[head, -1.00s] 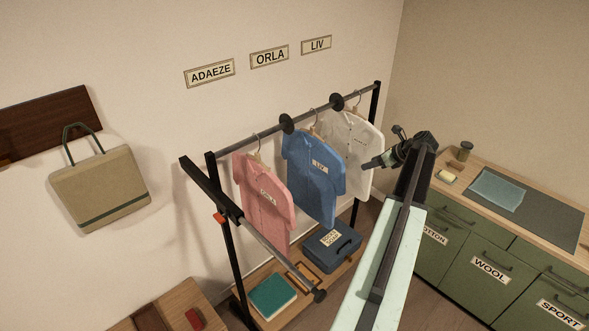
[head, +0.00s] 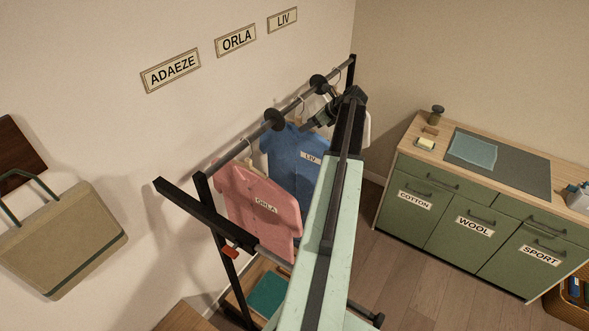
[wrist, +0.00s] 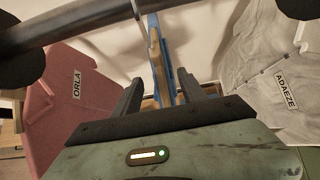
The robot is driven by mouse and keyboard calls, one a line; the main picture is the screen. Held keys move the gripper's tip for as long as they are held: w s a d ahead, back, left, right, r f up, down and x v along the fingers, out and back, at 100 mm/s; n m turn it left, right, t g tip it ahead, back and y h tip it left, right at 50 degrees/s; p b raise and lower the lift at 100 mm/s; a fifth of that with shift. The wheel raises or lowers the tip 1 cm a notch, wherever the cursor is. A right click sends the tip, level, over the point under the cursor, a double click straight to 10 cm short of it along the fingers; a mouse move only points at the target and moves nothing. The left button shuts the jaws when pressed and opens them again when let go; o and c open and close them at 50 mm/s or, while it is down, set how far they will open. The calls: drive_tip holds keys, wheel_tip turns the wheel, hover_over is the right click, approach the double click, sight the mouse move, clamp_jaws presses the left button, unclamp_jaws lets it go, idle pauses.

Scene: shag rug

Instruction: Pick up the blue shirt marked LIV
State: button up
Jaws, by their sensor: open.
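The blue shirt (head: 292,155) with a LIV tag hangs on the rack's rail (head: 285,112), in the middle section between two black discs. My gripper (head: 308,127) is at its upper right side in the head view, and my arm hides part of the shirt. In the wrist view the blue shirt (wrist: 154,25) and its wooden hanger show edge-on, in line with the gap between the fingers of my open gripper (wrist: 159,76). I cannot tell whether the fingers touch it.
A pink shirt (head: 255,205) tagged ORLA hangs to the left. A pale shirt (wrist: 268,75) tagged ADAEZE hangs to the right in the wrist view. The rail crosses close above my gripper. A green cabinet (head: 440,232) stands at the right, with clear floor before it.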

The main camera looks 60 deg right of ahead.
sight(298, 132)
drive_tip(key=shift+b+x, duration=1)
drive_tip(key=shift+x, duration=0.1)
drive_tip(key=shift+w+f, duration=0.1)
drive_tip(key=shift+f, duration=0.15)
drive_tip(key=b+x, duration=0.4)
drive_tip(key=x, duration=0.1)
drive_tip(key=shift+s+d+f, duration=0.15)
drive_tip(key=shift+s+f, duration=0.1)
drive_tip(key=shift+w, duration=0.1)
drive_tip(key=shift+r, duration=0.2)
drive_tip(key=shift+c, duration=0.9)
clamp_jaws()
